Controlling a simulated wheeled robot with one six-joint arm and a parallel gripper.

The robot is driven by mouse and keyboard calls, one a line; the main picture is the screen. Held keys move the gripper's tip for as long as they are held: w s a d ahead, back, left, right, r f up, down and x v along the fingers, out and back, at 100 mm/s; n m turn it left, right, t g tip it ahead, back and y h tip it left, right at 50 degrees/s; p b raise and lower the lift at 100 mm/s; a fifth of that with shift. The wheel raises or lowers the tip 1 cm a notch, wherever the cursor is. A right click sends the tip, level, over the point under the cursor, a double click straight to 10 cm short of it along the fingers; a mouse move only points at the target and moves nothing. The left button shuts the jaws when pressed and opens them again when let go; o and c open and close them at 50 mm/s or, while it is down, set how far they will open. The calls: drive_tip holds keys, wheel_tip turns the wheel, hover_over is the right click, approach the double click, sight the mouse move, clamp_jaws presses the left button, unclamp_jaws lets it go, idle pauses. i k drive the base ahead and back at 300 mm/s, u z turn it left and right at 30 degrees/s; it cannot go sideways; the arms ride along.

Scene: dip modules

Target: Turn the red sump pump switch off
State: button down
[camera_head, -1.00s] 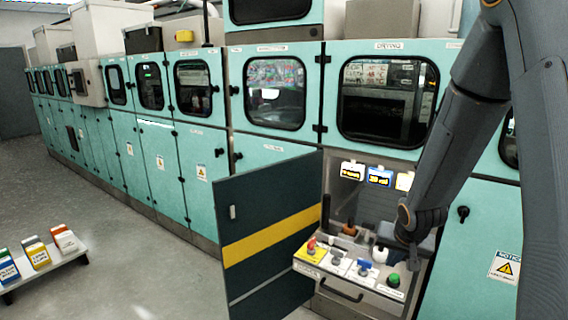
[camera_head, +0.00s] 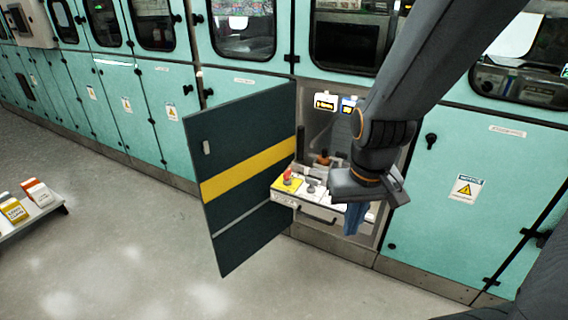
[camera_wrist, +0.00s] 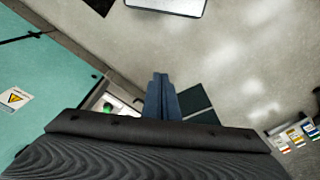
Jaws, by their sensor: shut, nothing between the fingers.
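The red switch (camera_head: 288,175) sits on a yellow plate at the left of a small control panel (camera_head: 283,196) in an open cabinet bay. A grey-based control stands to its right. My gripper (camera_head: 352,232) hangs at the right front of the panel, its blue fingers pointing down and to the right of the red switch, apart from it. The fingers (camera_wrist: 160,80) are together and empty in the wrist view. My wrist hides the panel's right part in the head view. A green button (camera_wrist: 107,107) shows in the wrist view, where the red switch is not visible.
A dark cabinet door (camera_head: 245,150) with a yellow stripe stands open to the left of the panel. A drawer handle (camera_head: 318,215) is below it. Teal cabinets (camera_head: 470,200) line the wall. A low shelf (camera_head: 35,218) with cartons is far left. The floor between is clear.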

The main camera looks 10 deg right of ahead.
sight(286, 174)
drive_tip(key=u, duration=0.35)
drive_tip(key=i, duration=0.85)
drive_tip(key=u, duration=0.25)
